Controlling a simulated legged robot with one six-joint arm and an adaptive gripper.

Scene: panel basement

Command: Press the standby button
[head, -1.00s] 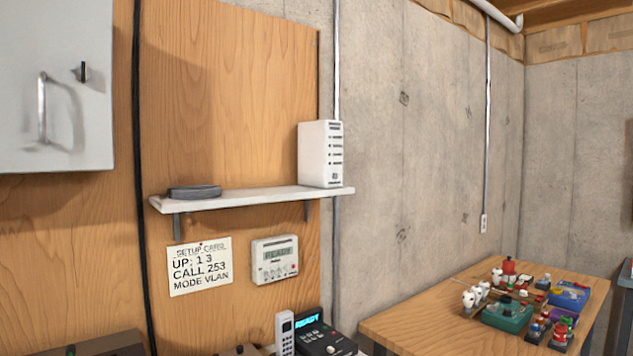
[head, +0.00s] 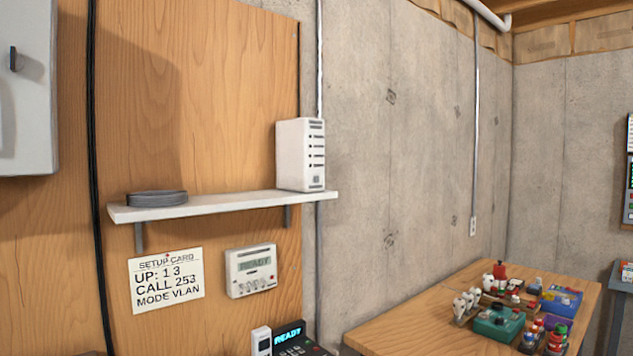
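No button marked standby can be read in the head view. A dark desk device (head: 301,343) with a lit READY display and keys is partly cut off at the bottom edge. A white box (head: 301,155) with several dark marks down its front stands upright on the shelf. On the table at right, a teal box (head: 503,322) and a blue box (head: 561,301) carry small controls, too small to tell apart. My gripper is not in view.
A white shelf (head: 222,205) juts from the panel and also bears a grey round object (head: 156,198). A setup card (head: 167,280) hangs below it. A grey cabinet (head: 28,100) is at left. The wooden table (head: 400,333) stands at lower right. A dark cable runs down the panel.

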